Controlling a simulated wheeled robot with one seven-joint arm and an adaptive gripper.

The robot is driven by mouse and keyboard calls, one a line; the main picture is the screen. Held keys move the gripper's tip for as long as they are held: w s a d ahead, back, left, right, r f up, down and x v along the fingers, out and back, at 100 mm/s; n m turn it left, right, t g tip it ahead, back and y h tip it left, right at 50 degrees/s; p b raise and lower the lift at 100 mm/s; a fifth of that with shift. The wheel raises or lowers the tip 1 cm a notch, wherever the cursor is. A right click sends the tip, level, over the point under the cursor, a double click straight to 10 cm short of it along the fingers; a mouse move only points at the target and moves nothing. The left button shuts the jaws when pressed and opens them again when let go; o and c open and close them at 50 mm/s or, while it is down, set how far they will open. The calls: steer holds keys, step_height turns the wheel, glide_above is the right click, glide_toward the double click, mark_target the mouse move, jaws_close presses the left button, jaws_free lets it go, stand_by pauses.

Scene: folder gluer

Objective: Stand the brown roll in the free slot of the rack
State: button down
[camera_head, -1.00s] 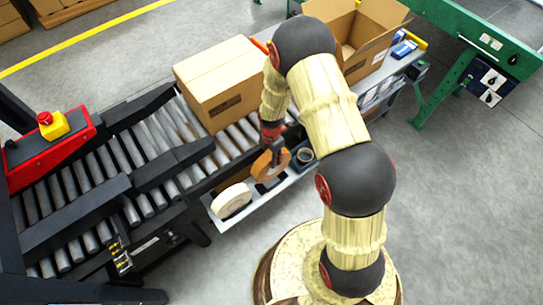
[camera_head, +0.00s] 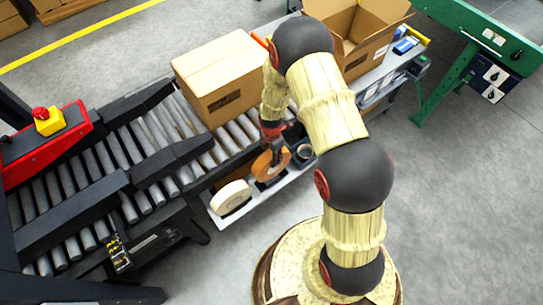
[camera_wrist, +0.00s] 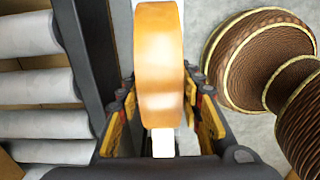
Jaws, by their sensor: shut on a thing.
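The brown roll (camera_head: 270,165) stands on edge under my gripper (camera_head: 271,146), above or in a dark holder on the grey shelf beside the conveyor. In the wrist view, the brown roll (camera_wrist: 160,65) fills the space between the two fingers of my gripper (camera_wrist: 165,110), which is shut on it. A white roll (camera_head: 231,197) stands on edge just left of it. The rack (camera_head: 266,185) shows only as dark parts below the rolls. Its free slot is hidden by the brown roll, and I cannot tell whether the roll touches the bottom.
A closed carton (camera_head: 222,80) sits on the conveyor rollers (camera_head: 150,130) close to my arm. An open carton (camera_head: 358,35) stands at the back. Grey floor is free at the right.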

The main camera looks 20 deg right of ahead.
steer(key=shift+f, duration=0.3)
steer(key=shift+w+f+b, duration=0.1)
steer(key=shift+f+b, duration=1)
steer(key=shift+f, duration=0.55)
steer(key=shift+f, duration=0.3)
steer(key=shift+f+b, duration=0.9)
steer(key=shift+f, duration=0.3)
steer(key=c, duration=1.5)
jaws_free()
steer(key=o, duration=0.4)
steer(key=shift+c, duration=0.2)
